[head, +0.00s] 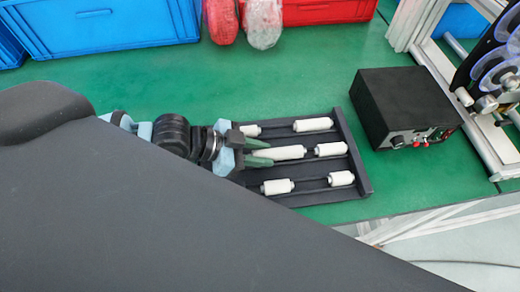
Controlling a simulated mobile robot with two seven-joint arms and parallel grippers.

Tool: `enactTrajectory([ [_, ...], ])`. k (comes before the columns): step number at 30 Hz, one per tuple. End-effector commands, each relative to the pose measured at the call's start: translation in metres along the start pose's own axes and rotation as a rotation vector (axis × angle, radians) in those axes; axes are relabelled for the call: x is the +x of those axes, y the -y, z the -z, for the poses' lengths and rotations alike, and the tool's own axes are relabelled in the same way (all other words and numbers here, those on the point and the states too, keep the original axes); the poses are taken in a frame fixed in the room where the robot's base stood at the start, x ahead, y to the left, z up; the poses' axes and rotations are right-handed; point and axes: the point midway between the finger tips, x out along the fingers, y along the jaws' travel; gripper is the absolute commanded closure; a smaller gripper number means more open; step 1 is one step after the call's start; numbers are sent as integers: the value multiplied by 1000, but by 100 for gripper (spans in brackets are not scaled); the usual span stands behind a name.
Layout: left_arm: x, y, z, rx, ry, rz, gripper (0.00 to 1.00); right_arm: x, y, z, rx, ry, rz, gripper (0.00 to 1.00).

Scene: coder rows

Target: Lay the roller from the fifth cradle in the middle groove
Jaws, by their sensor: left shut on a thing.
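A dark rack (362,180) with long grooves lies on the green table and bears several white rollers. My left gripper (266,153) reaches over its left part, with its green fingers shut on a white roller (292,152) in line with the middle row. I cannot tell whether this roller touches the rack or is just above it. Right of it in the same row lies another roller (330,149). The far row has a roller (313,124) and a partly hidden one (251,130). The near row has two rollers (277,187) (341,178). My right gripper is not in view.
A black box with knobs (400,105) stands right of the rack, near a metal frame with reels (490,85). Blue (110,28) and red (315,12) crates stand at the back. A large dark shape hides the lower left. Green table (300,75) behind the rack is clear.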

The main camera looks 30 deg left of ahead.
Motion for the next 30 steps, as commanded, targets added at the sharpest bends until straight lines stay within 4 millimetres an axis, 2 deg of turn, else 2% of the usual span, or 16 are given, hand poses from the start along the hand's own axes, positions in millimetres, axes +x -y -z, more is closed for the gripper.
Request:
enactTrajectory([
  [13,2,0,-6,-1,4,-1,97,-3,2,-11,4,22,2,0],
  [25,4,-2,-11,-9,16,-6,97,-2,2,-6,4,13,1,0],
  [26,4,-2,-11,-9,17,-6,72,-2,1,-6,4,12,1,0],
  [30,4,-2,-12,-11,19,-8,54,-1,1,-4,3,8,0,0],
])
